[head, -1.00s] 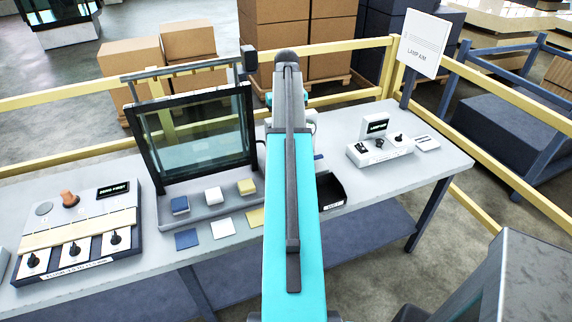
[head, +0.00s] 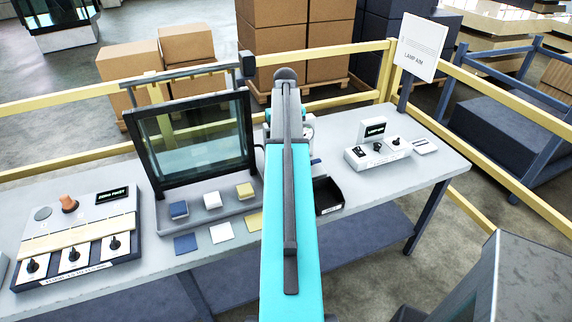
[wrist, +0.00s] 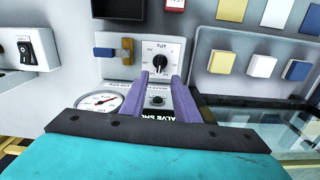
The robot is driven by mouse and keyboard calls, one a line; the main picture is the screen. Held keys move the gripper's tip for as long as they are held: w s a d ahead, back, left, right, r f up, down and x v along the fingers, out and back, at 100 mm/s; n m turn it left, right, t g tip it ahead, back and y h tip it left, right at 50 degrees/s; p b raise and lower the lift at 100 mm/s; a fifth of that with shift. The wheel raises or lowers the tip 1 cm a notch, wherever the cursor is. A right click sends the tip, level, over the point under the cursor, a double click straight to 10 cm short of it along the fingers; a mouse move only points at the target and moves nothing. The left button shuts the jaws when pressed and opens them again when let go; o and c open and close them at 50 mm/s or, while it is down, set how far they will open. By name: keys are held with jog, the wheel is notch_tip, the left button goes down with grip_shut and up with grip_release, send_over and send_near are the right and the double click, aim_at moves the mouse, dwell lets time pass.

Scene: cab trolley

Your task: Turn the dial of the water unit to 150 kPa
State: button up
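The water unit (wrist: 130,68) is a pale panel in the wrist view. Its black dial (wrist: 160,63) sits on a white plate with a printed scale and a kPa label. The numbers are too small to read. In the head view the unit (head: 308,130) is mostly hidden behind my arm, and the gripper is hidden.
A blue and orange lever (wrist: 115,51) is left of the dial. On the table (head: 345,203) are a glass-framed stand (head: 196,140), a black bin (head: 327,195), a lamp unit (head: 378,152) and a switch panel (head: 80,225).

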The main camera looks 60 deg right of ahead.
jog(key=shift+f+p, duration=1.35)
jog(key=shift+f, duration=3.65)
grip_shut()
